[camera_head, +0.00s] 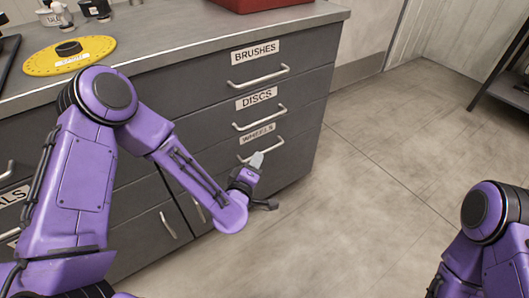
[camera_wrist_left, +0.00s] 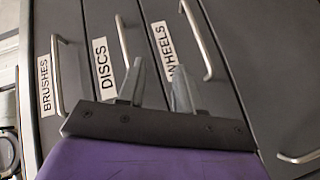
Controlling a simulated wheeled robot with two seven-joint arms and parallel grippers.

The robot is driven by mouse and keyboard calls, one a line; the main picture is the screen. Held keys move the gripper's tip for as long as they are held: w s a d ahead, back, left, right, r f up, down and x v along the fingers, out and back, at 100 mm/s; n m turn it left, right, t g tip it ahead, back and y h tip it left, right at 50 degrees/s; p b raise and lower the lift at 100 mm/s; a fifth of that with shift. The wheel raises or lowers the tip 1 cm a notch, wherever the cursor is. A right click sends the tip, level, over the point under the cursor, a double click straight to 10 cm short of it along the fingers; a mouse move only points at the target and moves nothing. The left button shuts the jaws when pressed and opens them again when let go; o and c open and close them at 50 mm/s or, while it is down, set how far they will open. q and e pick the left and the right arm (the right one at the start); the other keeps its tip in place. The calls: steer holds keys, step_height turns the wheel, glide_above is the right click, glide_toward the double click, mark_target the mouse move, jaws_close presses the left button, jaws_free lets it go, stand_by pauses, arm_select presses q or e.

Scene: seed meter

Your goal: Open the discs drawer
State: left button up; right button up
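The discs drawer (camera_head: 217,117) is in the grey cabinet, between the brushes drawer above and the wheels drawer below. It looks shut, flush with its neighbours. Its bar handle (camera_head: 260,118) lies under the DISCS label (camera_head: 256,98); in the left wrist view the handle (camera_wrist_left: 122,42) is beyond the fingers, beside the label (camera_wrist_left: 102,66). My left gripper (camera_head: 256,161) is in front of the wheels drawer, lower than the discs handle. In the left wrist view its fingers (camera_wrist_left: 158,87) are apart with nothing between them. My right gripper is out of view.
The wheels handle (camera_wrist_left: 198,40) and brushes handle (camera_head: 258,77) flank the discs handle. A yellow disc (camera_head: 69,55) and the base of a red box (camera_head: 258,3) are on the countertop (camera_head: 180,40). The floor (camera_head: 370,160) right of the cabinet is clear.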

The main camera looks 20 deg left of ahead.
mark_target(264, 119)
arm_select(q)
steer(key=w+r+n+t+b, duration=0.1)
steer(key=w+b, duration=0.1)
steer(key=w, duration=0.3)
steer(key=w+a+r+n+t+y+b, duration=0.1)
steer(key=w+b, duration=0.1)
steer(key=w, duration=0.3)
steer(key=w+r+n+t+b, duration=0.1)
steer(key=w+r+b, duration=0.1)
steer(key=w, duration=0.3)
steer(key=shift+a+r+n+t+y+b, duration=0.1)
steer(key=shift+a+n+t+y+b, duration=0.2)
steer(key=shift+a+y, duration=0.1)
jaws_close()
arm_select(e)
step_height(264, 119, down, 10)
